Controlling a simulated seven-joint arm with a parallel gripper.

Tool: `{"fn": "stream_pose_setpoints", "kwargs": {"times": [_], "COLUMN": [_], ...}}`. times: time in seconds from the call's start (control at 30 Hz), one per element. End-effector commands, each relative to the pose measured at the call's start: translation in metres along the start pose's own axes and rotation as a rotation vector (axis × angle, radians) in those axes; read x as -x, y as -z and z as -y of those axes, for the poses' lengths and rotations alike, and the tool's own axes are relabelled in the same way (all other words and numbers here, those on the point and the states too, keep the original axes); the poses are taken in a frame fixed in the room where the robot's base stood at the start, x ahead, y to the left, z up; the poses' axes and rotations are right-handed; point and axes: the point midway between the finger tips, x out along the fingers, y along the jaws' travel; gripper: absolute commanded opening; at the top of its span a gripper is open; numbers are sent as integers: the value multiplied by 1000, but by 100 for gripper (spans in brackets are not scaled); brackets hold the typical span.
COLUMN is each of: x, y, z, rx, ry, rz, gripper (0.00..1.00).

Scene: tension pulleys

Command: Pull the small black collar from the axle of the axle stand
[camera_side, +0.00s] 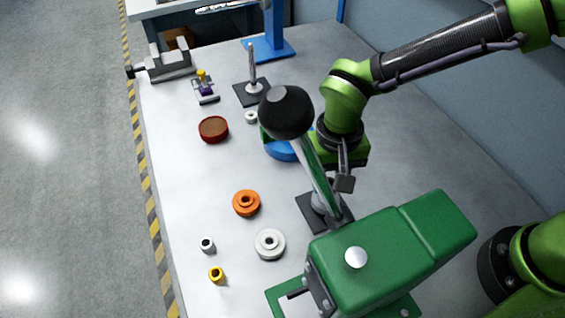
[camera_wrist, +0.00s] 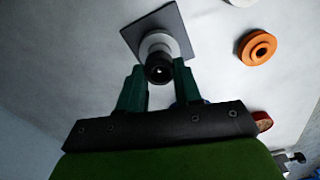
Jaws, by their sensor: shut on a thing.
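The axle stand shows in the wrist view as a dark square base plate (camera_wrist: 176,18) with a pale grey round part (camera_wrist: 157,40) on it. The small black collar (camera_wrist: 158,68) sits in front of the round part, with a bright spot at its centre. My gripper (camera_wrist: 159,82) is shut on the collar, one finger on each side. In the side view my gripper (camera_side: 343,182) is above the stand's base plate (camera_side: 304,207); the collar is not clear there. I cannot tell whether the collar is still around the axle.
A green press (camera_side: 395,245) stands in front; its lever with a black knob (camera_side: 287,108) partly blocks the side view. An orange pulley (camera_side: 246,203), a pale pulley (camera_side: 270,244) and small white and yellow collars lie left. A second post (camera_side: 252,70) stands behind.

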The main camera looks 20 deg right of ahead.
Motion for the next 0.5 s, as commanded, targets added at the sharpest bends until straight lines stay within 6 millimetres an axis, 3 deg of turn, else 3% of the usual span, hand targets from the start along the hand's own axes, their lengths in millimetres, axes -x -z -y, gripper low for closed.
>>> {"fn": "stream_pose_setpoints", "kwargs": {"times": [0.5], "x": [11], "y": [0], "z": [0], "rx": [0], "ry": [1], "rz": [-1], "gripper": [5]}}
